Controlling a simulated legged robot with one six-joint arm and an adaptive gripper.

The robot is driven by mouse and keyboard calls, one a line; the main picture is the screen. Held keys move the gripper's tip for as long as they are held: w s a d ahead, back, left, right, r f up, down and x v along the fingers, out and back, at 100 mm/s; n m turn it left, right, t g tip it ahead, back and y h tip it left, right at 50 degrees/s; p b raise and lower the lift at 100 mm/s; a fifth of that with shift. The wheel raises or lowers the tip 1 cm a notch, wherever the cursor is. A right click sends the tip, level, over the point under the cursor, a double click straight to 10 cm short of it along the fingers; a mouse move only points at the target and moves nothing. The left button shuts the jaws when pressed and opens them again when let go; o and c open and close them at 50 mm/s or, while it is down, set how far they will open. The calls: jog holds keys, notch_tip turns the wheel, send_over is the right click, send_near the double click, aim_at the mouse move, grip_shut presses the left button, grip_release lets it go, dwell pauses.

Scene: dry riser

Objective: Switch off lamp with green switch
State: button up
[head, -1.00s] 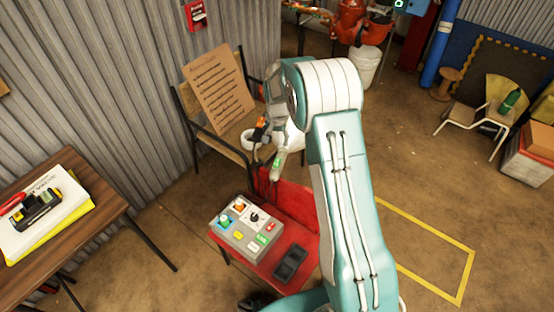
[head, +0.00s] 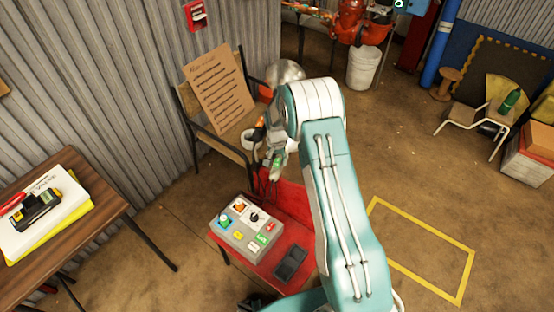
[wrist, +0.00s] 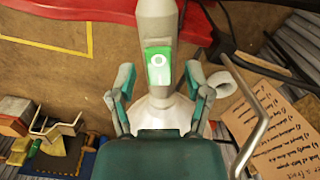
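The lamp is a grey-white stem (wrist: 157,22) widening into a pale cone, seen close up in the wrist view. The green switch (wrist: 158,66) with a white ring is on the stem, facing the wrist camera. My gripper (wrist: 159,88) is open, with one teal finger on each side of the stem just below the switch. I cannot tell whether the fingers touch the lamp. In the head view my gripper (head: 273,148) is above the back of the red table, and the switch (head: 278,159) shows as a small green patch beside it. My gripper's body hides the lower cone.
A grey control box (head: 246,230) with coloured buttons and a dark tray (head: 290,262) sit on the red table (head: 291,198). A chair behind holds a brown paper sign (head: 218,92). A wooden table (head: 98,222) is at left. Open floor lies to the right.

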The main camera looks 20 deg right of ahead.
grip_shut()
jog(key=shift+s+a+t+h, duration=0.1)
jog(key=shift+s+t+h, duration=0.1)
jog(key=shift+t+h, duration=0.55)
jog(key=shift+o, duration=1.2)
grip_release()
jog(key=shift+f, duration=0.1)
